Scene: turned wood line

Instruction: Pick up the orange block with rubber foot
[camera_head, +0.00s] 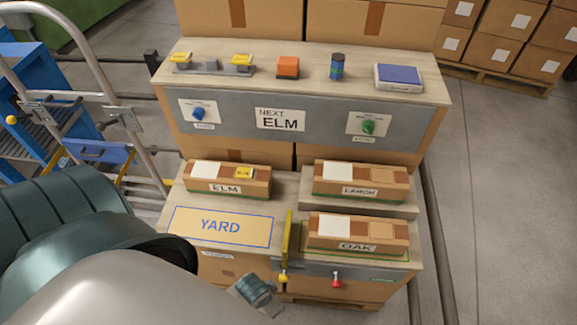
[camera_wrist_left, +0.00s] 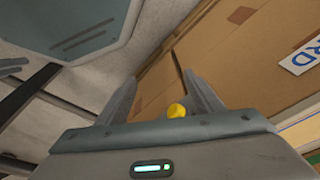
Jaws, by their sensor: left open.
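The orange block (camera_head: 288,66) stands on the upper shelf (camera_head: 310,62), near its middle, with a thin dark layer along its base. It is not in the left wrist view. My left gripper (camera_wrist_left: 163,88) is open, its two grey fingers spread with nothing held. A yellow knob (camera_wrist_left: 176,110) appears between the fingers in that view; I cannot tell its distance. In the head view my left arm fills the lower left, below and away from the block. My right gripper is not in view.
On the upper shelf, yellow-and-grey pieces (camera_head: 240,62) stand left of the block, and a dark blue cylinder (camera_head: 337,67) and blue-topped box (camera_head: 398,77) right. Below are the ELM (camera_head: 228,188), LARCH (camera_head: 360,190) and OAK (camera_head: 357,246) boxes, and a yellow upright lever (camera_head: 287,245).

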